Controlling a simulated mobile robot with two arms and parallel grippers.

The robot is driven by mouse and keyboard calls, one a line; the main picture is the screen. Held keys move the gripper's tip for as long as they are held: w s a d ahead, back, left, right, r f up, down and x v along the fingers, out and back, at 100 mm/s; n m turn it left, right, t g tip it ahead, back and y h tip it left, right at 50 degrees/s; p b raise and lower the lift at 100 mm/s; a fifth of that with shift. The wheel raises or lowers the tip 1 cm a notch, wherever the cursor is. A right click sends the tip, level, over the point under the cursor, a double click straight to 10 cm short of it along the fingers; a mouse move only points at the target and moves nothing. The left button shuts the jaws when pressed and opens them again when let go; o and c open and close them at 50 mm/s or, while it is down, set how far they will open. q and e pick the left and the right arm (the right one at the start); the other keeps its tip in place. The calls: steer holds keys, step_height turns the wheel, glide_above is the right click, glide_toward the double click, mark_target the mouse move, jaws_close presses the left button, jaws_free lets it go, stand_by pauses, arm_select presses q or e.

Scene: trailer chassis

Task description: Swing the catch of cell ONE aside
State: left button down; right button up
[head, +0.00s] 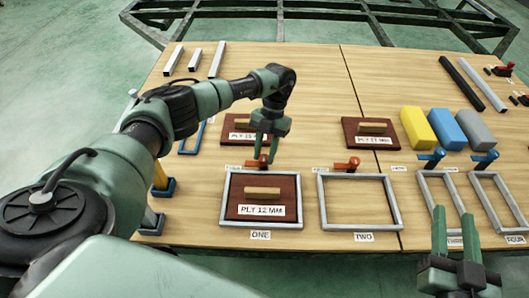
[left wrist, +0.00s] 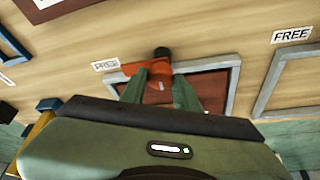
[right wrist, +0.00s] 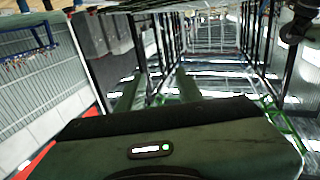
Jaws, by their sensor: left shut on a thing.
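Cell ONE is a grey frame (head: 224,200) with a dark brown panel (head: 284,190) marked PLY 12 MM lying inside it. Its orange catch (head: 249,163) sits at the frame's far edge; it also shows in the left wrist view (left wrist: 158,84) with a dark pivot knob, its arm reaching left toward a FREE label (left wrist: 105,65). My left gripper (head: 264,156) points down and is shut on the orange catch, a finger on each side of it (left wrist: 160,90); the fingers hide part of it. My right gripper (head: 455,230) is open and empty over the front right edge.
Cell TWO (head: 322,203) is an empty frame to the right, with its own orange catch (head: 345,164). Two narrower frames with blue catches (head: 433,158) stand further right. Other panels (head: 357,142) and coloured blocks (head: 418,128) lie behind.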

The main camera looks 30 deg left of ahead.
stand_by(0.3)
arm_select(q)
steer(key=c, duration=1.1)
jaws_free()
steer(key=shift+w+r, duration=0.1)
steer(key=shift+r, duration=0.2)
steer(key=p+v, duration=0.1)
steer(key=v, duration=0.6)
arm_select(e)
step_height(320, 180, down, 6)
steer(key=s+d+g+h, duration=0.1)
steer(key=g, duration=0.2)
steer(key=shift+s+d+g, duration=0.2)
steer(key=shift+s+g, duration=0.1)
steer(key=shift+g, duration=0.1)
steer(key=shift+s+f, duration=0.1)
